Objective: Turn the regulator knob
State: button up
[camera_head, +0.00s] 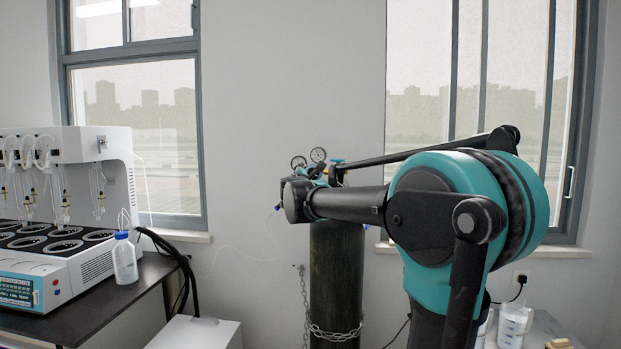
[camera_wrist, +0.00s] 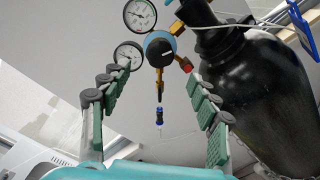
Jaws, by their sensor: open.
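My gripper (camera_wrist: 157,72) is open and empty, one green-padded finger on each side below the knob; the left fingertip overlaps the lower gauge in the picture. I cannot tell the exact gap in depth. In the head view the gauges (camera_head: 318,155) show above my arm, which hides most of the regulator and my gripper.
The dark gas cylinder (camera_head: 336,265) stands against the wall, held by a chain (camera_head: 335,333). In the wrist view the cylinder (camera_wrist: 250,90) is close to the right finger. A blue-bodied fitting (camera_wrist: 159,116) hangs below the regulator. A bench with a distiller (camera_head: 75,200) and bottle (camera_head: 124,260) stands left.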

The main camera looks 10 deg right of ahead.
jog(key=shift+v, duration=1.05)
jog(key=s+d+f+m+g, duration=0.25)
jog(key=s+f+m, duration=0.2)
jog(key=f, duration=0.35)
jog(key=s+d+f+m+g+h, duration=0.1)
jog(key=s+d+f+m+g, duration=0.1)
jog(key=s+d+f+m, duration=0.5)
jog(key=s+d+f+m+g, duration=0.1)
jog(key=s+f+g, duration=0.25)
jog(key=f, duration=0.65)
jog(key=s+a+f+m+g+y, duration=0.2)
jog(key=s+a+f+m+y, duration=0.1)
jog(key=s+f, duration=0.8)
jog(key=s+a+f+m+g+y, duration=0.3)
jog(key=s+a+f+m, duration=0.2)
jog(key=s+f, duration=0.7)
jog(key=shift+s+y, duration=0.3)
jog(key=shift+s, duration=0.15)
jog(key=shift+r+m, duration=0.1)
jog(key=shift+m, duration=0.15)
